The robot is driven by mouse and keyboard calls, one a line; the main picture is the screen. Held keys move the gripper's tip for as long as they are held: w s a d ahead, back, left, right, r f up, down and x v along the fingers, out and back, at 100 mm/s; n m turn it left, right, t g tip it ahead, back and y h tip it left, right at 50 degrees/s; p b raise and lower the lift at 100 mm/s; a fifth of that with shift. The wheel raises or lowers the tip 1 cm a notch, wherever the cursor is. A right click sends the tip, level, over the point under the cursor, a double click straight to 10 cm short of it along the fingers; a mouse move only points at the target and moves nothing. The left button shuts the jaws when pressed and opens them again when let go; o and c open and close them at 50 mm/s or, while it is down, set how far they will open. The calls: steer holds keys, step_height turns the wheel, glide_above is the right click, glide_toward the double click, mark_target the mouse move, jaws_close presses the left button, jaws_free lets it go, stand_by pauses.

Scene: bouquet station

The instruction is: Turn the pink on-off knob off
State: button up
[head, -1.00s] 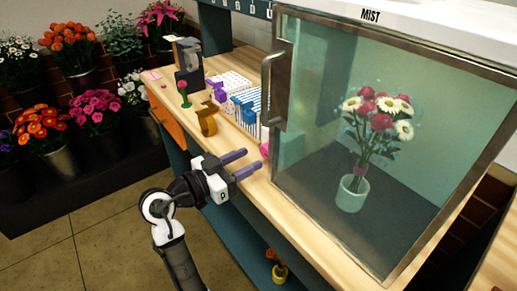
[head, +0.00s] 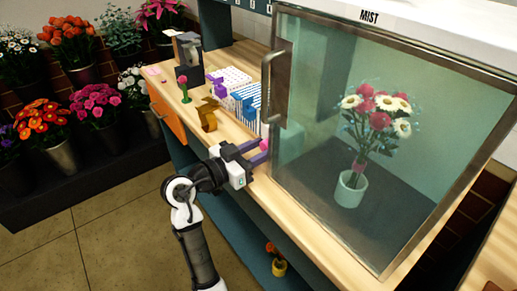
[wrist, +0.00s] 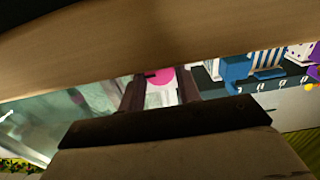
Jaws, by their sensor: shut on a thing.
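The pink knob (head: 264,145) sits beside the lower left edge of the glass mist cabinet. My gripper (head: 254,150) is at the knob, its two purple-grey fingers reaching it from the left. In the wrist view the pink knob (wrist: 160,77) shows between the two dark fingers, with a small dark mark on its face. My gripper (wrist: 161,88) is shut on the knob. The fingers hide the knob's sides, and I cannot tell its on or off setting.
The glass cabinet (head: 300,215), labelled MIST, holds a bouquet in a white pot (head: 351,188). A metal handle (head: 270,85) stands out above the knob. A brown tape dispenser (head: 208,115) and a blue-and-white rack (head: 245,103) are on the wooden counter.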

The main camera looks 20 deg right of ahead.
steer(key=n+p, duration=0.1)
steer(key=n, duration=0.1)
steer(key=shift+r+n, duration=0.1)
steer(key=shift+n, duration=0.3)
steer(key=shift+n+p, duration=0.35)
steer(key=shift+n, duration=0.45)
steer(key=o, duration=0.7)
steer(key=shift+c, duration=0.2)
steer(key=b+v, duration=0.3)
steer(key=v, duration=1.1)
